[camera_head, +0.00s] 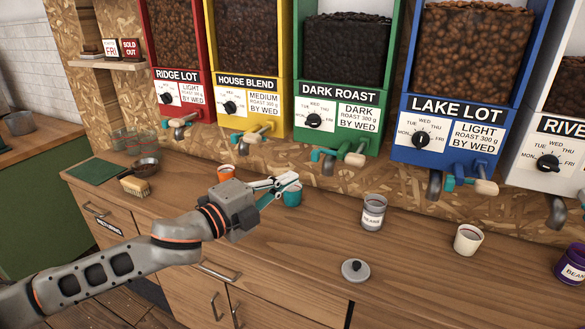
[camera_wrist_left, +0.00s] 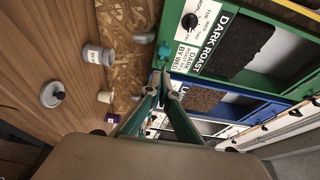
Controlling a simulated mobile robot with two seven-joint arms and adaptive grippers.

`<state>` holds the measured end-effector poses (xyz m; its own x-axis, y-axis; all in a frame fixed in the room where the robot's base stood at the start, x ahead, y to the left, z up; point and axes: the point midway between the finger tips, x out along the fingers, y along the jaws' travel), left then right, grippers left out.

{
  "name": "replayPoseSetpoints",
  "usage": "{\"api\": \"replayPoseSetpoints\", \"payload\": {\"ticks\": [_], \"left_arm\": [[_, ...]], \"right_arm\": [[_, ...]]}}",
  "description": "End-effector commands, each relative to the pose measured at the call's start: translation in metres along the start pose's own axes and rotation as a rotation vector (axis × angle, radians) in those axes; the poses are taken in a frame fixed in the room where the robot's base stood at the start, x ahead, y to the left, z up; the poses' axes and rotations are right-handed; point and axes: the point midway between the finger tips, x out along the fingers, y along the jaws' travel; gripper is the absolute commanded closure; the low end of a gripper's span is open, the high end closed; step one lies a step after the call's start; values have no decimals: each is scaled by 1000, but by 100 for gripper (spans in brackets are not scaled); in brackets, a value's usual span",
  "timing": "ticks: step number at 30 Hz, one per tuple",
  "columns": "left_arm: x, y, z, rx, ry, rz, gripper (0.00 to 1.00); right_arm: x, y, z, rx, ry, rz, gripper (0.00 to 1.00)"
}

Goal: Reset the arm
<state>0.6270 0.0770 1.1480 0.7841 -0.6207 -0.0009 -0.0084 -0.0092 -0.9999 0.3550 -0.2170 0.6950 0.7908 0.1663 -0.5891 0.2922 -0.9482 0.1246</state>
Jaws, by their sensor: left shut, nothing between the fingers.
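My left gripper (camera_head: 286,183) reaches in from the left in the head view, above the wooden counter (camera_head: 320,235). Its fingers are together with nothing between them. In the left wrist view, the closed fingertips (camera_wrist_left: 162,82) point toward the dispensers. My right gripper is in neither view.
On the counter are an orange cup (camera_head: 226,173), a grey beans tin (camera_head: 374,213), a round grey lid (camera_head: 355,270), a white cup (camera_head: 468,240), a purple tin (camera_head: 572,264) and a brush (camera_head: 134,186). Dispensers, such as the Dark Roast one (camera_head: 338,95), line the back wall.

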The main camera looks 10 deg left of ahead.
Motion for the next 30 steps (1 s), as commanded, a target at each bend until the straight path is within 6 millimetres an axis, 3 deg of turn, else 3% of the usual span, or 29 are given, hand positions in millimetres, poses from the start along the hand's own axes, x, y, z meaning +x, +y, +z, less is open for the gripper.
{"api": "replayPoseSetpoints", "payload": {"ticks": [5,11,17,23,26,30], "left_arm": [[-2,34,-11,-145,-3,18,100],[-14,100,-21,-436,-52,47,100],[-42,175,-23,-729,-154,79,100],[-93,262,-23,-1005,-310,114,100],[-128,308,-25,-1134,-409,132,100],[-190,372,-33,-1295,-566,158,100]], "right_arm": [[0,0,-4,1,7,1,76],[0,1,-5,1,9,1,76],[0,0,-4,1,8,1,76],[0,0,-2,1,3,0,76],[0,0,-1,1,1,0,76],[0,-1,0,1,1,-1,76]]}}
